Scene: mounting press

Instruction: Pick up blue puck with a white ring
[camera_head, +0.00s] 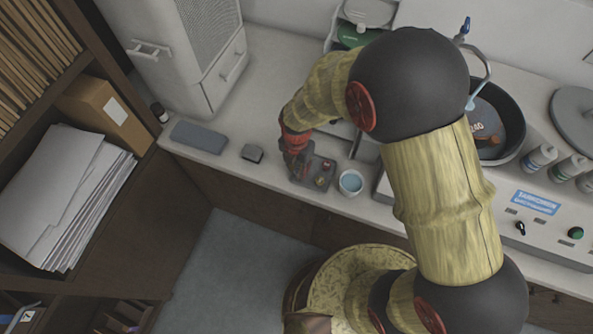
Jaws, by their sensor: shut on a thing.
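My gripper (297,162), red and dark, reaches down over the left part of a small dark tray (330,183) on the counter. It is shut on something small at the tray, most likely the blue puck. The fingers hide it, so neither its blue colour nor its white ring can be made out. A few small round pieces show in the tray, one of them yellowish (320,182). I cannot tell whether the held thing is clear of the tray.
A cup with pale blue contents (351,182) stands just right of the tray, near the counter's front edge. A small dark block (252,153) and a flat grey-blue case (198,137) lie to the left. A black bowl (512,128) and white bottles (540,157) stand at right.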

